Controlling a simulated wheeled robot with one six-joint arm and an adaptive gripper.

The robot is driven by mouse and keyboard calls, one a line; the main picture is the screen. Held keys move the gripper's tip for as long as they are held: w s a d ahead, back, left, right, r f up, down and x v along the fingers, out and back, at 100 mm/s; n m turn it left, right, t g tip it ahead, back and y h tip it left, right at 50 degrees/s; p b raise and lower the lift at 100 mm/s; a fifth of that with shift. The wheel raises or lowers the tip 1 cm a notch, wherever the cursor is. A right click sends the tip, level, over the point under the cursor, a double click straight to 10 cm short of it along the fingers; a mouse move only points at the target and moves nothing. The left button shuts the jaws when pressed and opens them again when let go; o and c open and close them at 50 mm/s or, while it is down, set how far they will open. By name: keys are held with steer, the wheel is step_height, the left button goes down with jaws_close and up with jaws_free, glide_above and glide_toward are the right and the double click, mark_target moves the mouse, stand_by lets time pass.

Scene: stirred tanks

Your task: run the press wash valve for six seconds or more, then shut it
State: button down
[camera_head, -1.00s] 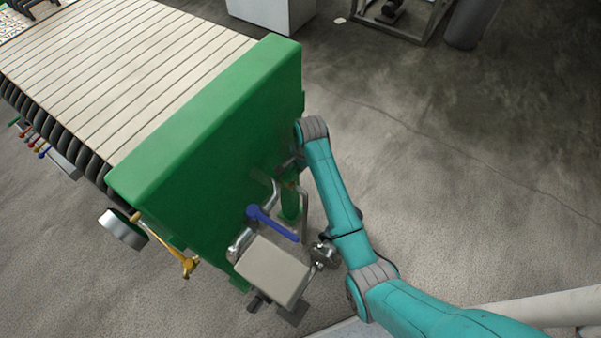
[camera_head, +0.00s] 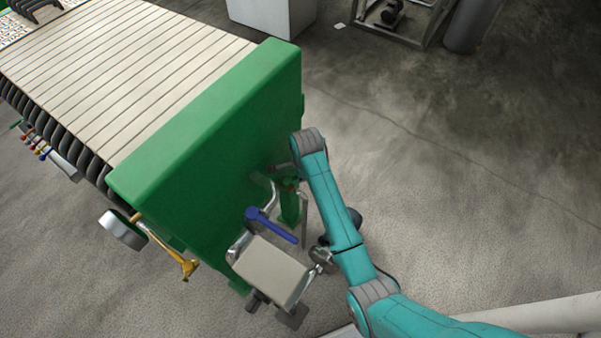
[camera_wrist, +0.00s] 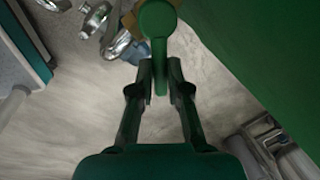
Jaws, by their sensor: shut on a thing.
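In the wrist view, a green lever (camera_wrist: 157,20) with a round hub runs down between the fingers of my gripper (camera_wrist: 160,78). The fingers are shut on its handle, one on each side. In the head view, my arm reaches to the end of the green press (camera_head: 215,150), and my gripper is mostly hidden beside the green post (camera_head: 290,207). I cannot tell from these frames whether water runs or how far the valve is turned.
A blue lever (camera_head: 270,225) sits on pipework by a pale box (camera_head: 270,270), close to my arm. A yellow lever (camera_head: 185,266) and a grey disc (camera_head: 122,230) stick out at the press's left corner.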

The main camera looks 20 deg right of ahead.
steer(key=c, duration=1.1)
jaws_free()
steer(key=shift+c, duration=0.2)
step_height(320, 180, up, 12)
steer(key=s, duration=0.2)
steer(key=shift+s, duration=0.2)
steer(key=shift+f, duration=0.15)
